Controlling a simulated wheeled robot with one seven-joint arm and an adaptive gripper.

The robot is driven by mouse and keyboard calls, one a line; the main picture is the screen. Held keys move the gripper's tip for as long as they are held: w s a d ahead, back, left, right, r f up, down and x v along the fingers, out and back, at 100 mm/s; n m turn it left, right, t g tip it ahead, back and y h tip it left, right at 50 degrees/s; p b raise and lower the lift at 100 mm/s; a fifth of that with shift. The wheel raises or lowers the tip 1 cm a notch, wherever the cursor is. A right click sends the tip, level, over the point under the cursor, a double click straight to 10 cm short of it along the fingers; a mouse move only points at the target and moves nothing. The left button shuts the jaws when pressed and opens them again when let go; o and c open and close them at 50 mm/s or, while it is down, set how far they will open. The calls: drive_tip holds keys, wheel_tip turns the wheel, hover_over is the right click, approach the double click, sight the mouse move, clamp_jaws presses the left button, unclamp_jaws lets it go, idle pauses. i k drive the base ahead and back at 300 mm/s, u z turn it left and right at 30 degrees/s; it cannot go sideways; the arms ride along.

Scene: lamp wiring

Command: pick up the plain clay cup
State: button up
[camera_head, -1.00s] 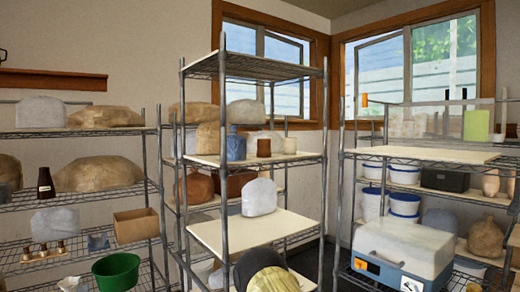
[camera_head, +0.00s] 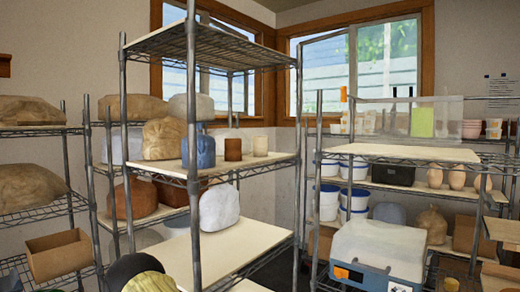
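I cannot tell for sure which is the plain clay cup. A blue-grey jar (camera_head: 203,152) stands left of the brown one. Other small pinkish vessels (camera_head: 471,129) show on the far right rack.
The near rack's post (camera_head: 192,150) and top shelf (camera_head: 200,42) frame the vessels. A white wrapped lump (camera_head: 220,208) sits on the shelf below. A blue machine with a white top (camera_head: 375,255) stands at lower right. The right rack's pale board (camera_head: 405,153) is bare.

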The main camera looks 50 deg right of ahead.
sight(260, 143)
drive_tip(key=z, duration=0.6)
drive_tip(key=i, duration=0.7)
drive_tip(key=z, duration=0.8)
